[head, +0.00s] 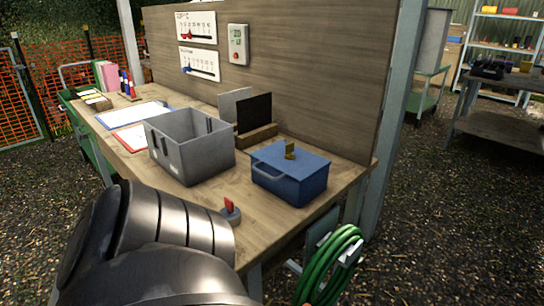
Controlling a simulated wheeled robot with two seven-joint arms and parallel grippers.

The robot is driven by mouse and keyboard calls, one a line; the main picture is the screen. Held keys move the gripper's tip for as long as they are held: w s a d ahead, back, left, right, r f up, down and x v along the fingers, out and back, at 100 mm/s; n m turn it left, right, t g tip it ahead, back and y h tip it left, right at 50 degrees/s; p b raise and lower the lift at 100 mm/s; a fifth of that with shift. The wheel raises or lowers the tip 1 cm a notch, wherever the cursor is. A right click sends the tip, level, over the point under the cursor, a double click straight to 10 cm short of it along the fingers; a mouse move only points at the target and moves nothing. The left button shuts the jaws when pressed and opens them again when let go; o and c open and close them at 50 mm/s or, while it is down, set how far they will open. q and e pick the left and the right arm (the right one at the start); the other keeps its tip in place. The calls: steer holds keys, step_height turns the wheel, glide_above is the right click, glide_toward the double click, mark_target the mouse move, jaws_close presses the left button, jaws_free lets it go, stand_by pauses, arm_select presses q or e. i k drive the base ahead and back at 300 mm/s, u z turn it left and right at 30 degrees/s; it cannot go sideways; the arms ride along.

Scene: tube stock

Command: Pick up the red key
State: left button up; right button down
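A small red piece, which looks like the red key (229,203), stands upright on a round grey base (231,216) near the front edge of the wooden table (262,217). It is in front of the grey bin and left of the blue box. One of my dark arm links fills the lower left of the head view and ends close to the round base in the picture. Neither gripper shows, so I cannot see what they hold.
A grey open bin (192,163) and a blue box (292,190) with a brass-coloured piece (289,150) on its lid stand on the table. Clipboards (134,112) lie farther back. A green hose coil (322,272) hangs at the table's near end.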

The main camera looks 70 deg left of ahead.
mark_target(229, 204)
steer(key=i, duration=1.7)
steer(key=u, duration=2.55)
